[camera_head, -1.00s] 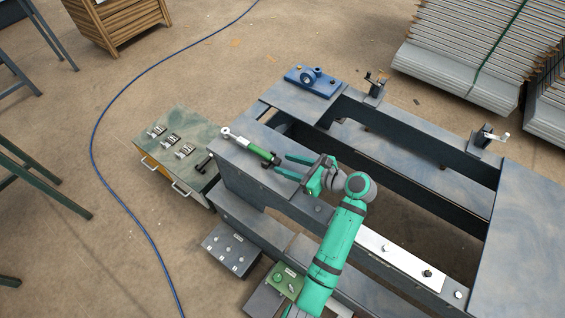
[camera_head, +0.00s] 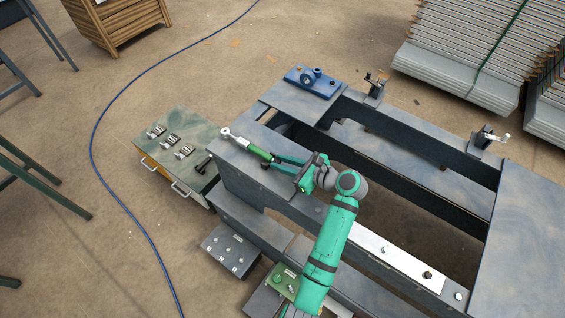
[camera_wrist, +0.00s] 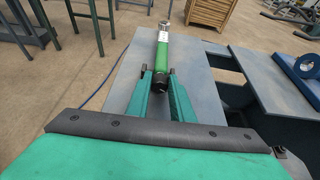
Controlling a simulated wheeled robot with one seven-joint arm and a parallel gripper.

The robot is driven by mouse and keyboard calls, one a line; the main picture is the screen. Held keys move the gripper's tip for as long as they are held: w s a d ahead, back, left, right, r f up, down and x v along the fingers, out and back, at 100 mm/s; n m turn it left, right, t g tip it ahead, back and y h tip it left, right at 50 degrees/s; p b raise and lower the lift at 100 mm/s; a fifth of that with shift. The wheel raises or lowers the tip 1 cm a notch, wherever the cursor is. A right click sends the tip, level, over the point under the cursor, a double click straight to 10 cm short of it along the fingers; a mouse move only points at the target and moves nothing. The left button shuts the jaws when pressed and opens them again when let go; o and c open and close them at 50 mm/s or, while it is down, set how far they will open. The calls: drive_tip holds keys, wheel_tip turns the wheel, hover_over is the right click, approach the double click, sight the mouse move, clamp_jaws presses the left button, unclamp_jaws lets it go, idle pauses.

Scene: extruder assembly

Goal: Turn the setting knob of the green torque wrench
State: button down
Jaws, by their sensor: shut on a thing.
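The green torque wrench (camera_head: 258,151) lies on the left end of the dark metal frame, its silver head towards the upper left. In the wrist view its green handle (camera_wrist: 163,55) points away from me and ends in a black knob (camera_wrist: 161,84) between my fingers. My gripper (camera_head: 276,160) reaches the handle's near end from the right. In the wrist view my gripper (camera_wrist: 160,76) is shut on the black knob, one finger on each side. The fingers partly hide the knob in the head view.
The blue fixture (camera_head: 313,80) sits on the frame's far corner. A green-topped cabinet (camera_head: 178,140) with clamps stands at the left. A grey box (camera_head: 231,250) and a green box (camera_head: 287,280) are near the frame's front. The frame has open gaps inside.

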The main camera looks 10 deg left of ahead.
drive_tip(key=shift+s+a+n+t, duration=0.1)
drive_tip(key=shift+s+n+t, duration=0.1)
drive_tip(key=shift+n+t, duration=0.1)
drive_tip(key=shift+s+f+n+t, duration=0.1)
drive_tip(key=shift+s+n+t, duration=0.1)
drive_tip(key=shift+n+t, duration=0.65)
drive_tip(key=shift+s+f+n+t+h, duration=0.15)
drive_tip(key=shift+n+t+h, duration=0.35)
drive_tip(key=shift+n, duration=0.75)
drive_tip(key=shift+s+a+n+t, duration=0.1)
drive_tip(key=shift+n+t, duration=0.45)
drive_tip(key=shift+n, duration=0.25)
drive_tip(key=c, duration=1.5)
unclamp_jaws()
drive_tip(key=shift+c, duration=0.2)
drive_tip(key=shift+s+f, duration=0.1)
